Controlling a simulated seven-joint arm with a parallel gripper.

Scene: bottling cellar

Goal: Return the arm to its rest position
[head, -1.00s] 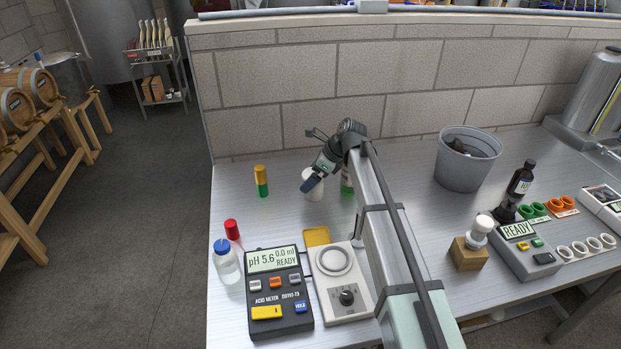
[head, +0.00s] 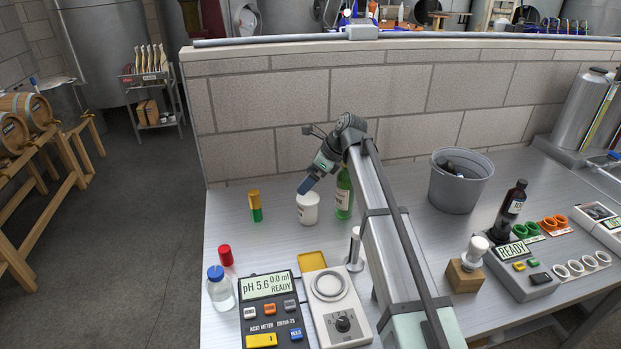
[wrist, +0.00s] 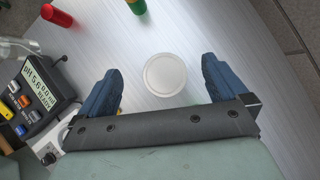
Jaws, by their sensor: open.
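My gripper (head: 304,187) is open and empty in the head view, above and beside a white lidded jar (head: 308,210) on the steel bench. In the wrist view its two blue fingers (wrist: 160,90) are spread wide, and the round white lid of the jar (wrist: 165,75) shows between and below them. I cannot tell the exact height of the fingers over the lid. My arm stretches from the front of the bench toward the wall, bent at the wrist. It partly hides a green bottle (head: 343,196) just right of the jar.
An acid meter (head: 268,312) reading pH 5.6, a white dial device (head: 337,305), a clear blue-capped bottle (head: 221,290) and a green-yellow vial (head: 255,206) stand left. A grey bucket (head: 459,185), dark bottle (head: 511,208) and second READY device (head: 520,270) stand right. A block wall (head: 300,110) closes the back.

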